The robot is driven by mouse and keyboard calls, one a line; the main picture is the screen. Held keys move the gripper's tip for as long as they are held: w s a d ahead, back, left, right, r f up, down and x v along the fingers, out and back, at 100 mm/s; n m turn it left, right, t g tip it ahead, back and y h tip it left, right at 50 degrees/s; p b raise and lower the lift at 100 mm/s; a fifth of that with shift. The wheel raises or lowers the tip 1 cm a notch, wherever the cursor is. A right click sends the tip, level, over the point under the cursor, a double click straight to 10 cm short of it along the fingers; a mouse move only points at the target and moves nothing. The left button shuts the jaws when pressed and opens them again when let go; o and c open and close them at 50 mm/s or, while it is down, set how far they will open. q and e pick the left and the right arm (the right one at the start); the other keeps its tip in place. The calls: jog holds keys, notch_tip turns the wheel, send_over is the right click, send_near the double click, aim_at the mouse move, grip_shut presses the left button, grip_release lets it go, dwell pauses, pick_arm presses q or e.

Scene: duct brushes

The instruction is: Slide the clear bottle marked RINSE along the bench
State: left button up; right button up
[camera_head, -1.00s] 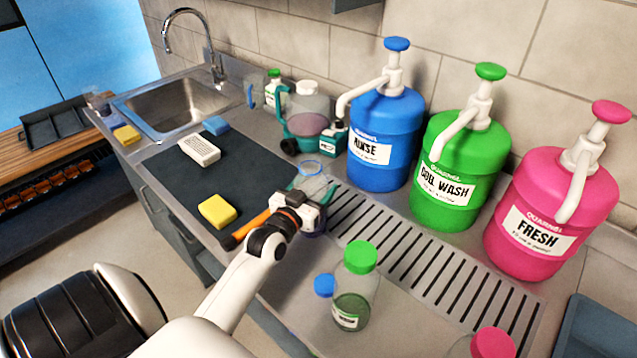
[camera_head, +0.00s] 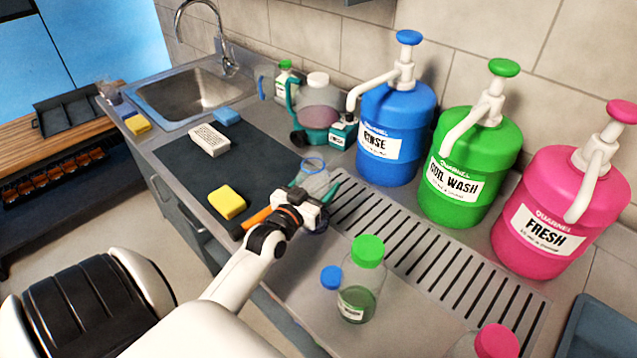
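The clear bottle (camera_head: 314,181) with a blue rim stands uncapped on the bench (camera_head: 283,281), near the left end of the drain grille. Its label is hidden, so I cannot read RINSE on it. My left gripper (camera_head: 315,190) reaches it from the front, with teal fingertips on either side of the bottle; it appears shut on it. The gripper hides much of the bottle's lower part. A blue cap (camera_head: 331,277) lies nearer the front. My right gripper is not in view.
A green-capped bottle (camera_head: 360,285) stands to the right, by the blue cap. The slotted grille (camera_head: 430,260) fronts blue, green and pink pump drums (camera_head: 395,125). A dark mat (camera_head: 245,165) with a yellow sponge (camera_head: 227,203) lies left. An orange-handled tool (camera_head: 257,217) is beside the gripper.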

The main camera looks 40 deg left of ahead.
pick_arm(q)
jog(key=shift+s+a+p, duration=0.15)
jog(key=shift+s+p, duration=0.15)
jog(key=shift+s, duration=0.95)
jog(key=shift+s+a+p, duration=0.1)
jog(key=shift+s+p, duration=0.2)
jog(key=shift+s, duration=1.1)
jog(key=shift+s+a+p, duration=0.15)
jog(key=shift+s+p, duration=0.45)
jog(key=shift+s, duration=1.5)
jog(key=o, duration=1.2)
jog(key=shift+c, duration=0.2)
jog(key=s+d+b, duration=0.1)
jog(key=s+b, duration=0.2)
jog(key=s, duration=0.9)
jog(key=shift+d, duration=0.35)
